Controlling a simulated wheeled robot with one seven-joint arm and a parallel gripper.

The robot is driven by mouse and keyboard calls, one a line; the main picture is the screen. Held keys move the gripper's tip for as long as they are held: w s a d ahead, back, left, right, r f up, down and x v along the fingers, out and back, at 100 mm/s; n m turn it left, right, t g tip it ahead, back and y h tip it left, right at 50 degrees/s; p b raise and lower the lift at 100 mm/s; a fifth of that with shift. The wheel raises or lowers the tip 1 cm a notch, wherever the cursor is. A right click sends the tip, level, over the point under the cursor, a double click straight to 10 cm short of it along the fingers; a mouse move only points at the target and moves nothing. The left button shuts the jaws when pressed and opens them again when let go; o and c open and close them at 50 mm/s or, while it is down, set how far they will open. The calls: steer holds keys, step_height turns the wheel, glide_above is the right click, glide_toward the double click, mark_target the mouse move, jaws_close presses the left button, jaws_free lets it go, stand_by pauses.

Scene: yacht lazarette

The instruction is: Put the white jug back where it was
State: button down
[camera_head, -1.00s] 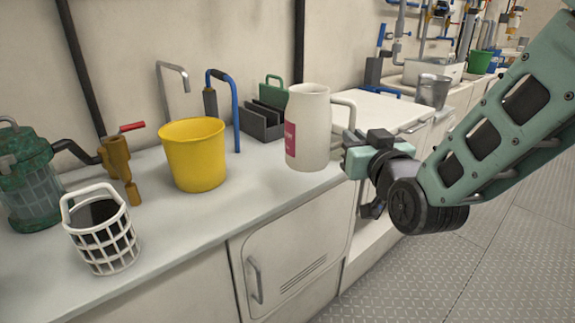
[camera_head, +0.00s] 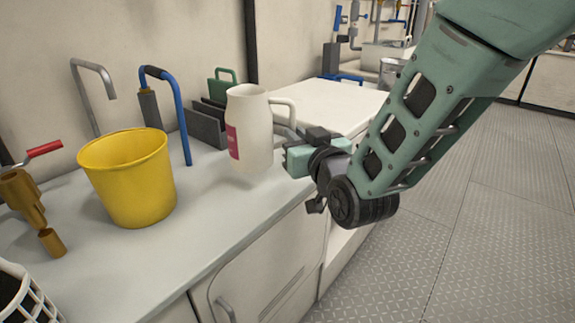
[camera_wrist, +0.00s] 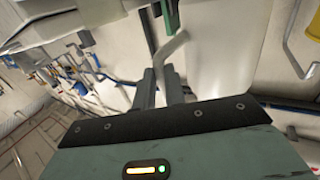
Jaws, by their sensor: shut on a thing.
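The white jug (camera_head: 249,135) with a pink label is upright at the right part of the grey counter (camera_head: 215,205). My gripper (camera_head: 298,145) is shut on the jug's handle, on the jug's right side. The jug's base appears close to the counter top; I cannot tell whether it touches. In the wrist view the jug (camera_wrist: 222,55) fills the upper middle, and the gripper fingers (camera_wrist: 162,88) reach toward its pale handle.
A yellow bucket (camera_head: 130,180) stands left of the jug. A blue curved pipe (camera_head: 178,115) and a dark grey rack (camera_head: 207,122) stand behind. A white lid or board (camera_head: 325,103) lies to the right. A white basket (camera_head: 28,300) is at the lower left. Bare counter lies in front.

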steer(key=shift+f+b, duration=0.65)
steer(key=shift+f, duration=1.8)
steer(key=shift+f, duration=0.15)
steer(key=c, duration=1.5)
jaws_free()
steer(key=shift+o, duration=0.2)
